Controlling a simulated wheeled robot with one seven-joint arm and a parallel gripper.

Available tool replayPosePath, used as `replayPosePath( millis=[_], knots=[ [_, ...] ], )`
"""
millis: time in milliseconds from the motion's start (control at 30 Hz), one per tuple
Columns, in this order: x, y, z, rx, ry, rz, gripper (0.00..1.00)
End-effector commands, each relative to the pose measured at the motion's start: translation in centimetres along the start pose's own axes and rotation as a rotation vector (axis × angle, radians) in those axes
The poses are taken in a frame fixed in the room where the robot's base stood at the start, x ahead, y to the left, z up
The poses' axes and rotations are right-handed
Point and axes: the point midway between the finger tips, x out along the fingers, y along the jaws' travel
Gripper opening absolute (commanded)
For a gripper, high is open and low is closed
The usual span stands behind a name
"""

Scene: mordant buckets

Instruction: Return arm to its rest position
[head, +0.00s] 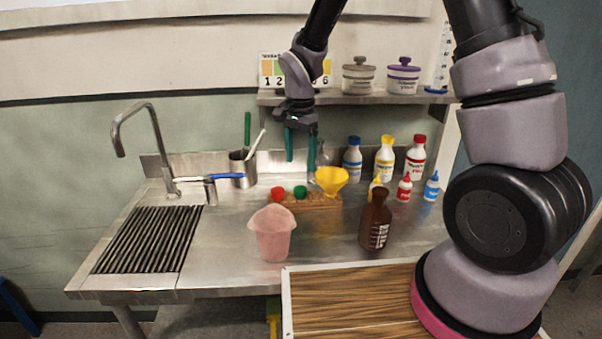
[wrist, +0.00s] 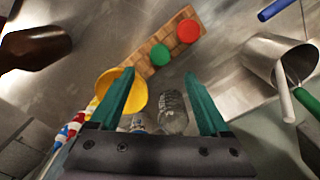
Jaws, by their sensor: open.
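My gripper (head: 299,146) hangs fingers down from my arm above the back of the steel counter (head: 215,262), in front of the shelf. Its two green fingers are apart with nothing between them. In the wrist view my gripper (wrist: 160,98) is also open, with the yellow funnel (wrist: 122,92) beyond its left finger and a clear bottle (wrist: 172,113) beyond the gap. In the head view the yellow funnel (head: 331,180) is at the wooden rack (head: 312,204), just right of and below my fingertips.
A pink bucket (head: 272,236) and a brown bottle (head: 376,222) stand at the front of the counter. Several capped bottles (head: 384,160) stand at the back right. A steel cup (head: 243,170) with tools, a faucet (head: 150,118) and a drain grate (head: 148,240) are left. The shelf (head: 350,98) holds two lidded jars.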

Motion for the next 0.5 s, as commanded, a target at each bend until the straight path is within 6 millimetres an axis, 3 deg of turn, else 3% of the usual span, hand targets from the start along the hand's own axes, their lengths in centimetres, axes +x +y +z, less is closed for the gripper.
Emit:
replayPosePath(
  millis=[367,500],
  knots=[
    [-1.1,-0.1,0.0,-0.002,0.001,-0.003,0.8],
    [-3.1,0.6,-0.8,-0.013,0.007,-0.031,0.8]
  ],
)
